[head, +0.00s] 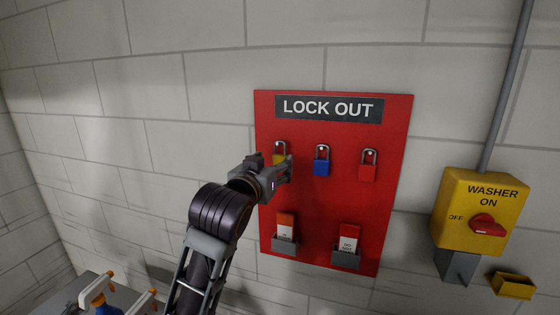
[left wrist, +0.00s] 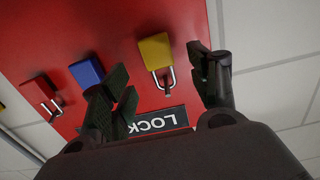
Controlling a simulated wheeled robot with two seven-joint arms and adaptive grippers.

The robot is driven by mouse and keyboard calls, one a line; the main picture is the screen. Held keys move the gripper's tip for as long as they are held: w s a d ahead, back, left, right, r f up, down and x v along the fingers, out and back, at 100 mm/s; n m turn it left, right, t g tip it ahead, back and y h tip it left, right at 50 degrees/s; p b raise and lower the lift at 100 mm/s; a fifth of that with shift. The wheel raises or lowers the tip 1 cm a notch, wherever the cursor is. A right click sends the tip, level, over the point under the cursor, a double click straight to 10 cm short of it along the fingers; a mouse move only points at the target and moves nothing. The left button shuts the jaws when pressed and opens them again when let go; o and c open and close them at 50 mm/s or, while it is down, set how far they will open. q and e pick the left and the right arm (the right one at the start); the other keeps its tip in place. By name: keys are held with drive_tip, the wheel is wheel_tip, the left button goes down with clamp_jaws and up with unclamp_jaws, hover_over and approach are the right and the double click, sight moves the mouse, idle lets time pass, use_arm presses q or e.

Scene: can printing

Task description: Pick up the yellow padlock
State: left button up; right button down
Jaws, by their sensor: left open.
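The yellow padlock (head: 279,158) hangs by its shackle at the left of the padlock row on the red lock-out board (head: 335,200). In the head view my left gripper (head: 285,168) partly covers it. In the left wrist view the yellow padlock (left wrist: 155,52) appears upside down, between the two fingertips of my left gripper (left wrist: 165,80). The fingers are spread apart and no contact with the padlock shows. A blue padlock (head: 322,166) and a red padlock (head: 368,171) hang to its right. My right gripper is not in view.
Spray bottles (head: 100,295) stand at the lower left.

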sight(279, 158)
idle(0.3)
use_arm(q)
drive_tip(key=shift+p+x, duration=0.55)
drive_tip(key=shift+x, duration=2)
drive_tip(key=shift+f, duration=0.1)
drive_tip(key=c, duration=1.1)
drive_tip(key=shift+r, duration=0.2)
drive_tip(key=shift+c, duration=0.2)
